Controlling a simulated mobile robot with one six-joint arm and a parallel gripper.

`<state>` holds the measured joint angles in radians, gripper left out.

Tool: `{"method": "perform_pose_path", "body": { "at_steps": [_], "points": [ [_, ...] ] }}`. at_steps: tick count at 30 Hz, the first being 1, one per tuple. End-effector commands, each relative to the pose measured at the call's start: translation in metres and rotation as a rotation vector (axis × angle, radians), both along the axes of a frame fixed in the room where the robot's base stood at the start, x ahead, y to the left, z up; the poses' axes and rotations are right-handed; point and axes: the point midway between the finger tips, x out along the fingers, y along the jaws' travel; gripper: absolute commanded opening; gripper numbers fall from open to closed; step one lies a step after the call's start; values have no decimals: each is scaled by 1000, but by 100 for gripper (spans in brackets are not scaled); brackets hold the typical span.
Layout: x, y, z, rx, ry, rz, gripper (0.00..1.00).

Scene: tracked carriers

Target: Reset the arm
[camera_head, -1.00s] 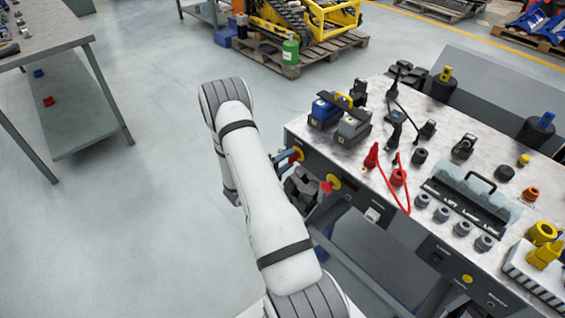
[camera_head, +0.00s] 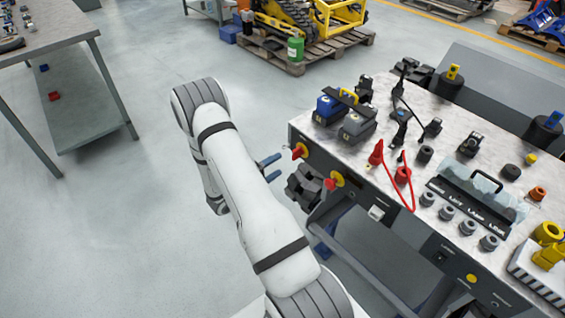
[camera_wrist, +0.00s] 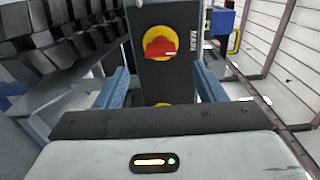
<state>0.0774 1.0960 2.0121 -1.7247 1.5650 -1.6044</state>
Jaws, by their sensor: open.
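My gripper (camera_head: 270,168) is beside the front panel of the workbench (camera_head: 345,205) in the head view, partly hidden behind my white arm. Its blue fingers stand apart with nothing between them. In the wrist view the two blue fingers of my gripper (camera_wrist: 160,90) show left and right, spread wide. A red rotary switch on a yellow disc (camera_wrist: 160,46) is on the dark panel ahead, between and beyond the fingers. The same red and yellow switch (camera_head: 300,151) shows in the head view, just right of the fingertips and apart from them.
A second red and yellow switch (camera_head: 334,181) is on the panel. The bench top holds blue and grey battery-like blocks (camera_head: 329,109), red leads (camera_head: 376,153) and several grey cylinders. Another table (camera_head: 50,40) stands at left. The floor (camera_head: 110,220) left of my arm is clear.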

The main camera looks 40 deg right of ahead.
Motion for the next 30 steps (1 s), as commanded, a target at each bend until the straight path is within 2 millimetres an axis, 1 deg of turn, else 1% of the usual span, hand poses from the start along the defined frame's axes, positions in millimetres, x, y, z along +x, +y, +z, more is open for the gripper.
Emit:
{"method": "perform_pose_path", "body": {
  "at_steps": [3, 17, 20, 23, 26, 27, 30],
  "points": [
    [-1, 5, 0, 0, 0, -2, 64],
    [-1, 6, 0, 0, 0, 0, 64],
    [-1, 6, 6, 5, -21, -11, 64],
    [-6, 6, 25, 26, -102, -59, 64],
    [-17, 8, 57, 69, -260, -151, 64],
    [-24, 10, 71, 89, -339, -198, 64],
    [-43, 18, 104, 142, -550, -323, 64]
  ]
}}
